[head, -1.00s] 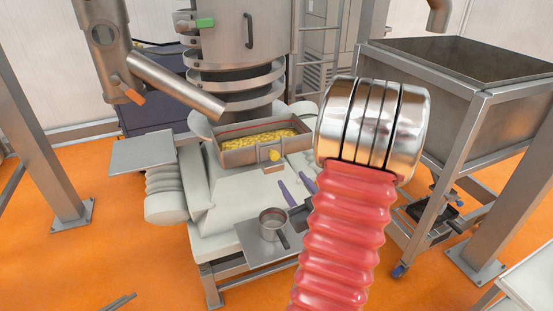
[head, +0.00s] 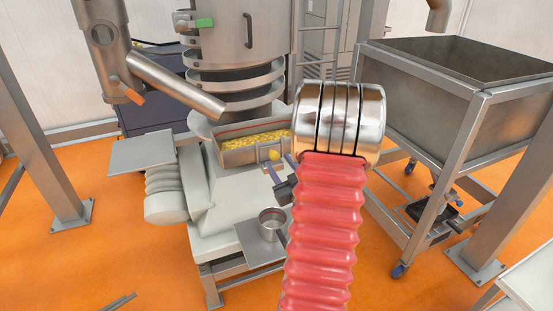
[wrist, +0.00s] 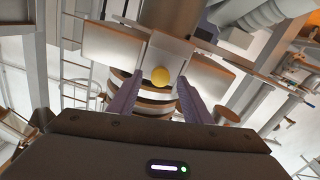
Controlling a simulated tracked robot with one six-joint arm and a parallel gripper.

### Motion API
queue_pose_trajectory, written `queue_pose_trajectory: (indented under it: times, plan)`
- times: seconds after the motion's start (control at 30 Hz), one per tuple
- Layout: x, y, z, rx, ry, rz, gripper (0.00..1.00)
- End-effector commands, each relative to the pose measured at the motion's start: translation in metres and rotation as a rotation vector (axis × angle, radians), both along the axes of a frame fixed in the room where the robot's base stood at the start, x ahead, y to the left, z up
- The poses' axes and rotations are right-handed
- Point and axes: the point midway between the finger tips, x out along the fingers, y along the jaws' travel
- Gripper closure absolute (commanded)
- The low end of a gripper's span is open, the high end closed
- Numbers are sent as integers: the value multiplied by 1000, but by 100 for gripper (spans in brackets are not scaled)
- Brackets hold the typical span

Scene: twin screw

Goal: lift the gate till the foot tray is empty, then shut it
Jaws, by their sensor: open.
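The foot tray (head: 238,158) is a metal trough at the foot of the steel column, with yellow granules (head: 250,140) along it. The gate looks down. My gripper (head: 278,164) is open and empty, just in front of the knob. My arm covers the tray's right end in the head view.
A small metal cup (head: 270,223) stands on a plate below the tray. A slanting pipe (head: 180,88) ends above the tray's left side. A large hopper on a wheeled frame (head: 425,85) stands at the right.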

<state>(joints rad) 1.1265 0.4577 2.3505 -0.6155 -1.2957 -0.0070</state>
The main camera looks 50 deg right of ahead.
Motion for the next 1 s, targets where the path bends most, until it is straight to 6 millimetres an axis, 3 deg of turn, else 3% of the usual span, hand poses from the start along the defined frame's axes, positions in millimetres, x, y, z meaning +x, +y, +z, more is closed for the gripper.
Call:
queue_pose_trajectory:
  times: [0.23, 0.63, 1.0]
  plan:
    - [27, -15, 0, 1, 0, 2, 55]
    - [32, -18, 0, 1, 0, 1, 55]
    - [32, -18, 0, 1, 0, 1, 81]
